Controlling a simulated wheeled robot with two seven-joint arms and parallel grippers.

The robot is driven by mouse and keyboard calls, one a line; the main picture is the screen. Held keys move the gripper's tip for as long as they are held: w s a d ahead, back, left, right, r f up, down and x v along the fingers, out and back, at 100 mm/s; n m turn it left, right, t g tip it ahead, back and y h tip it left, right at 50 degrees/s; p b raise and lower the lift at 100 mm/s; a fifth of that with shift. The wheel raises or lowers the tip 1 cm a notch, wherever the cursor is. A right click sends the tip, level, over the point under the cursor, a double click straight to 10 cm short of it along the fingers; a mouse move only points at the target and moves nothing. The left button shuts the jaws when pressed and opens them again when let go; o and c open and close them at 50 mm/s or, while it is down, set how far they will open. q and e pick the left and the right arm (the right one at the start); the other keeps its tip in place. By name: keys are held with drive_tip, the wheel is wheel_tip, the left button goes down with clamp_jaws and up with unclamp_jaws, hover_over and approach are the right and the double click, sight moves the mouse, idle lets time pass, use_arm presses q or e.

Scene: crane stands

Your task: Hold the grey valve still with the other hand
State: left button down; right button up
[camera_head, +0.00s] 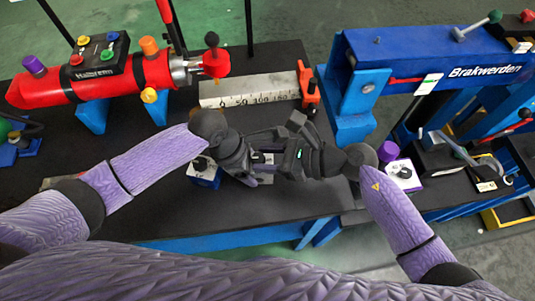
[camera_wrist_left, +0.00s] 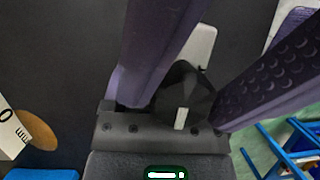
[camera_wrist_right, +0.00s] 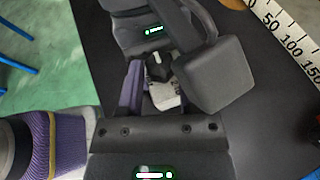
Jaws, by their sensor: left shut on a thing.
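In the left wrist view the two purple fingers of my left gripper (camera_wrist_left: 192,75) stand either side of a dark grey faceted knob with a white mark. I take this to be the grey valve (camera_wrist_left: 183,98); a pale grey part shows behind it. My left gripper is shut on it. In the head view both grippers meet above the front of the dark table and mostly hide the valve. My right gripper (camera_wrist_right: 160,105) faces a pale grey part with a dark top in the right wrist view. One purple finger shows; a dark block covers the other side, so its jaws are unclear.
A blue block with a white top and black knob (camera_head: 204,168) stands left of the grippers. A red cylinder (camera_head: 95,80), a ruler bar (camera_head: 250,90) and a blue crane beam (camera_head: 430,55) stand behind. A purple knob (camera_head: 388,151) is at the right.

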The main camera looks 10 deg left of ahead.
clamp_jaws()
drive_tip(key=shift+s+m+t, duration=0.1)
drive_tip(key=shift+m+t, duration=0.7)
drive_tip(key=shift+t, duration=0.1)
drive_tip(key=shift+o, duration=2.4)
unclamp_jaws()
